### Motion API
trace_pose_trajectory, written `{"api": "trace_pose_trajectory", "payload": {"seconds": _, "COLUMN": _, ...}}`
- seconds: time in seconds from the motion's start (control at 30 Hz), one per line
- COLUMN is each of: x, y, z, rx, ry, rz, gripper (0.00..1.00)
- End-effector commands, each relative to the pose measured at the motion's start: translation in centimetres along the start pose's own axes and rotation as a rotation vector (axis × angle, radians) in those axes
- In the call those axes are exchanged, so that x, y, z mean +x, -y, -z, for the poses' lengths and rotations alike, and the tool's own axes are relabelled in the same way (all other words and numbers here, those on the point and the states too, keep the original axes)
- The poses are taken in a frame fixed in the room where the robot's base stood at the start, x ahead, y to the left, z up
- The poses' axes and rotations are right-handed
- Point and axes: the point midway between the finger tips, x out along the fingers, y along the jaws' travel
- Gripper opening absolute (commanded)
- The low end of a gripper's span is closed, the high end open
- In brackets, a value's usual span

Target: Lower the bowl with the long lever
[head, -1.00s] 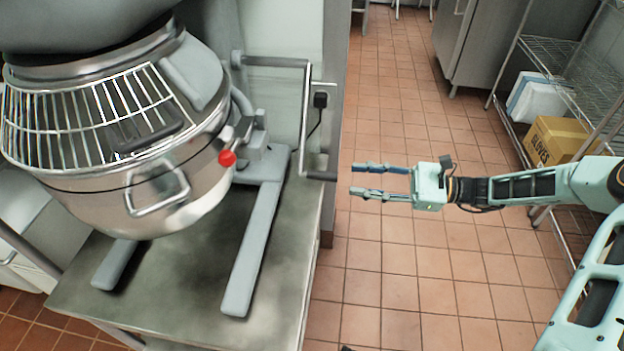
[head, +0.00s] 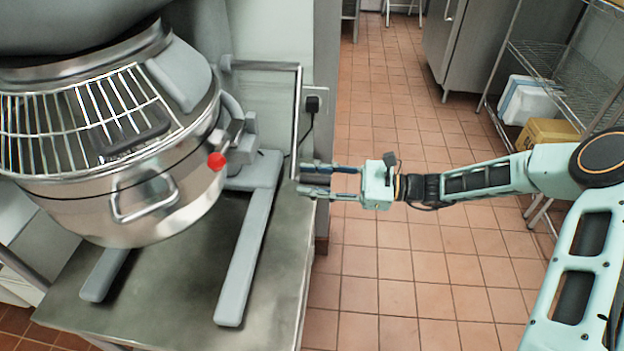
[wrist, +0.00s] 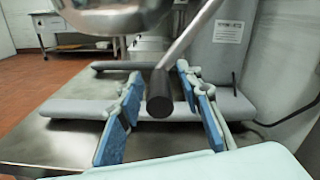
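The long lever (head: 297,105) is a metal rod running right from behind the mixer and then down, ending in a dark handle. In the wrist view the handle (wrist: 160,95) points at the camera, between the two blue-padded fingers, with gaps on both sides. My gripper (head: 304,181) is open at the lever's lower end, over the table's right edge; its fingers hide most of the handle in the head view. It also shows in the wrist view (wrist: 165,112). The steel bowl (head: 125,205) hangs raised on the mixer under a wire guard.
The steel table (head: 185,265) carries the mixer's grey legs (head: 250,255). A red knob (head: 217,161) sits beside the bowl. A wall and outlet (head: 315,102) stand behind the lever. Tiled floor is clear at right, before a wire shelf (head: 560,75).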

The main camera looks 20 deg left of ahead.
Motion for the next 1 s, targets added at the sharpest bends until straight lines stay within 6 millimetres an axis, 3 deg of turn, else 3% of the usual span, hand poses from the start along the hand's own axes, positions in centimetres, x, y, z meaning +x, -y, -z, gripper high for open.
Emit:
{"api": "trace_pose_trajectory", "payload": {"seconds": 0.03, "x": -0.01, "y": 0.0, "z": 0.0, "rx": 0.0, "ry": 0.0, "rz": 0.0, "gripper": 0.26}}
{"api": "trace_pose_trajectory", "payload": {"seconds": 0.27, "x": -0.02, "y": 0.0, "z": 0.0, "rx": 0.0, "ry": 0.0, "rz": 0.0, "gripper": 0.01}}
{"api": "trace_pose_trajectory", "payload": {"seconds": 1.0, "x": -0.29, "y": 0.18, "z": -0.77, "rx": 0.04, "ry": 0.004, "rz": -0.004, "gripper": 0.0}}
